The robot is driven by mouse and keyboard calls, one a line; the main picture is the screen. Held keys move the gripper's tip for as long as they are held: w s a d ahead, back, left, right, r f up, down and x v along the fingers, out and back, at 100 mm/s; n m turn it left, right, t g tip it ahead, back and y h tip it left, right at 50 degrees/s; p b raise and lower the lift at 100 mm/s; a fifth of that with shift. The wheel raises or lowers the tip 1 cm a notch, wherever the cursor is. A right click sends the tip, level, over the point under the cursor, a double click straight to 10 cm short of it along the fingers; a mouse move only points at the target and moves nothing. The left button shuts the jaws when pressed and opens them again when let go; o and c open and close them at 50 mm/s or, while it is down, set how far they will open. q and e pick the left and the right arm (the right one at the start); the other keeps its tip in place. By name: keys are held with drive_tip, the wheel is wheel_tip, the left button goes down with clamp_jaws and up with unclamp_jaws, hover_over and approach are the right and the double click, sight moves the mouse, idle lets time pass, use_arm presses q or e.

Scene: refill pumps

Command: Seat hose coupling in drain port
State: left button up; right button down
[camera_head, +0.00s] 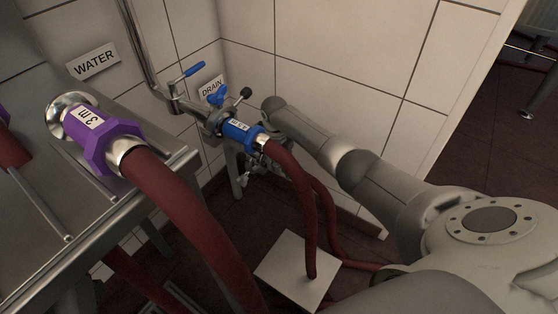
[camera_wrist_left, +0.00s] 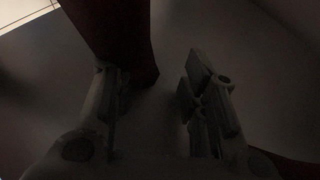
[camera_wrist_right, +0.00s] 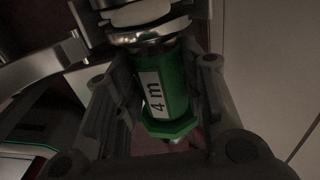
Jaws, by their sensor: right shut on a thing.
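In the right wrist view my right gripper (camera_wrist_right: 158,85) is shut on a green coupling (camera_wrist_right: 165,98) labelled "4 m". The coupling's bright metal collar (camera_wrist_right: 148,33) meets pale round metal fittings at the top; I cannot tell whether it is seated. In the head view the right arm reaches to the pipework under the DRAIN sign (camera_head: 212,87), and its gripper is mostly hidden behind a blue coupling (camera_head: 242,133). The green coupling and the drain port are not clear there. In the dark left wrist view my left gripper (camera_wrist_left: 150,110) has its fingers apart, with a hose (camera_wrist_left: 125,40) behind them.
The blue coupling sits on the pipework with a red hose hanging from it. A purple "3 m" coupling (camera_head: 100,135) with a thick red hose (camera_head: 190,215) is at the left, above a metal bench (camera_head: 165,168). A white plate (camera_head: 290,265) lies on the dark floor.

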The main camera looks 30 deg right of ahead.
use_arm(q)
drive_tip(key=shift+w+f+g+y, duration=0.2)
drive_tip(key=shift+f+g, duration=0.1)
drive_tip(key=shift+f, duration=0.25)
drive_tip(key=shift+w+f+g+y, duration=0.2)
drive_tip(key=shift+f+g, duration=0.1)
drive_tip(key=shift+f, duration=0.2)
use_arm(e)
drive_tip(key=shift+f, duration=0.25)
idle(0.4)
drive_tip(key=c, duration=0.9)
unclamp_jaws()
drive_tip(key=shift+o, duration=0.2)
use_arm(q)
drive_tip(key=shift+r, duration=0.1)
use_arm(e)
wheel_tip(320, 180, up, 12)
drive_tip(key=a, duration=0.1)
drive_tip(key=shift+s, duration=0.15)
